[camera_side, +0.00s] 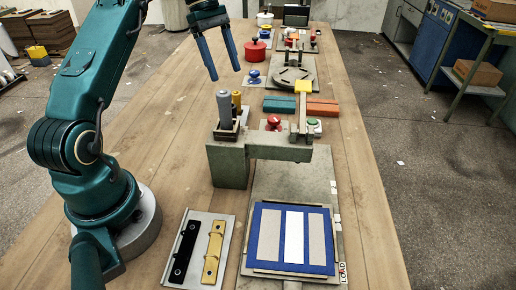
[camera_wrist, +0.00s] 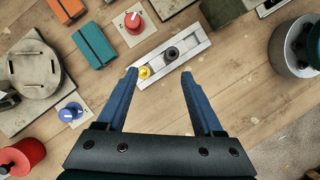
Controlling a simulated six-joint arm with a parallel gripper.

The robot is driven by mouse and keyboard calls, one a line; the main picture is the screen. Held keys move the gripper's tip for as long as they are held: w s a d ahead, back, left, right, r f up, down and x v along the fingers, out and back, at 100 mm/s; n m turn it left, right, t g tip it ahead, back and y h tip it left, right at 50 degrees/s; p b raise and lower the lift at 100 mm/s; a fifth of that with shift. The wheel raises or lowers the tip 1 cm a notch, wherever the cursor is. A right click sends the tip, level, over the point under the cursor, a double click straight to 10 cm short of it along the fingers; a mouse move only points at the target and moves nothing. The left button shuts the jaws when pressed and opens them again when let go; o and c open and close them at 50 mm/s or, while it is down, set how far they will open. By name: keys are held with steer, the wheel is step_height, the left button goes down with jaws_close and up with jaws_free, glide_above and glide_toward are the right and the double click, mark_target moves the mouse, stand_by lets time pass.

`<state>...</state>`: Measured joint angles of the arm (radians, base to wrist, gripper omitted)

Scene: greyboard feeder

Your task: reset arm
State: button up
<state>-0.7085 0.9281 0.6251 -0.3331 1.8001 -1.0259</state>
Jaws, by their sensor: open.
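My gripper (camera_side: 226,75) hangs in the air above the wooden table (camera_side: 180,130) in the side view. Its two long blue fingers point down and stand apart. Nothing is between them. In the wrist view my gripper (camera_wrist: 160,72) is also open and empty.
A grey fixture (camera_side: 230,165) stands mid-table. In front are a blue board (camera_side: 262,205) with pale strips and a tray (camera_side: 228,226) with black and yellow bars. Teal (camera_side: 280,105) and orange (camera_side: 322,108) blocks, a turntable (camera_side: 291,82) and a red pot (camera_side: 255,50) lie behind.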

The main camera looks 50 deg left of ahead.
steer(key=s+d+r+m+t+y, duration=0.1)
steer(key=s+d+r+m, duration=0.25)
steer(key=d+r, duration=0.35)
steer(key=s+d+r+m+t+y, duration=0.1)
steer(key=s+d+r+m+y, duration=0.25)
steer(key=d, duration=0.55)
steer(key=s+d+f+m+t, duration=0.2)
steer(key=s+f+m+t, duration=0.1)
steer(key=s+f+m, duration=0.5)
steer(key=s+m, duration=0.2)
steer(key=m, duration=0.2)
steer(key=shift+s+d+f, duration=0.1)
